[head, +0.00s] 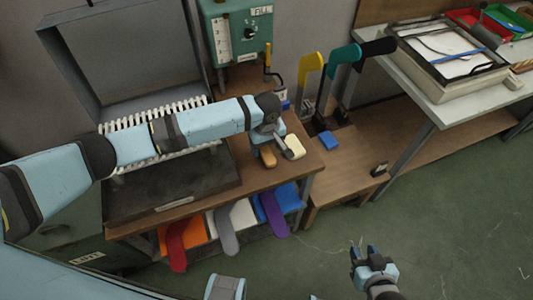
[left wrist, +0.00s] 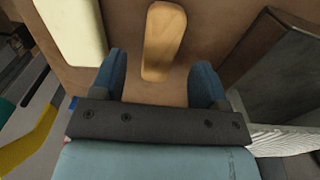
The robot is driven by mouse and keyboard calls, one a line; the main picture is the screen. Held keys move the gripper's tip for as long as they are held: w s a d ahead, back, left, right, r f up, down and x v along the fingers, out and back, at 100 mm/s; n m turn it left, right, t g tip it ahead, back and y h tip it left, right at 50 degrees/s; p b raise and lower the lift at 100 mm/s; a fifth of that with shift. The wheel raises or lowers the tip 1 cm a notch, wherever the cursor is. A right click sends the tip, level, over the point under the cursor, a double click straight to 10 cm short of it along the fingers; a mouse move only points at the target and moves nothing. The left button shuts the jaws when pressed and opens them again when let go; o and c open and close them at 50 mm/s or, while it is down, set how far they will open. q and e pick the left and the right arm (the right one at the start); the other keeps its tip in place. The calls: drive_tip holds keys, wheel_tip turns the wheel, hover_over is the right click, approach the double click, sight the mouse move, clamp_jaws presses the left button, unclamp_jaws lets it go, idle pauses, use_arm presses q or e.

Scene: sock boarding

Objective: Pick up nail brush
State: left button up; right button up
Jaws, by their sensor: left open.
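The nail brush (left wrist: 163,40) appears as a small, rounded wooden block on the brown bench top; no bristles show. It also shows in the head view (head: 268,157), just below my left gripper (head: 270,141). In the left wrist view my left gripper (left wrist: 160,62) is open and empty. Its fingers stand either side of the brush's near end, with a gap on both sides. I cannot tell its exact height above the bench. My right gripper (head: 365,253) is away from the bench, over the green floor, with its fingers apart and nothing between them.
A cream block (left wrist: 70,28) lies close beside the brush, also in the head view (head: 294,147). A dark plate (head: 170,187) and white ribbed rack (head: 150,119) stand to the left. Coloured foot-shaped boards (head: 342,56) stand at the right. Socks (head: 229,230) hang below the bench.

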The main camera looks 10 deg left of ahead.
sight(267, 152)
use_arm(q)
wheel_tip(267, 152, down, 4)
drive_tip(key=shift+w+r, duration=0.1)
drive_tip(key=shift+r, duration=0.05)
drive_tip(key=c, duration=1)
drive_tip(key=shift+r, duration=0.15)
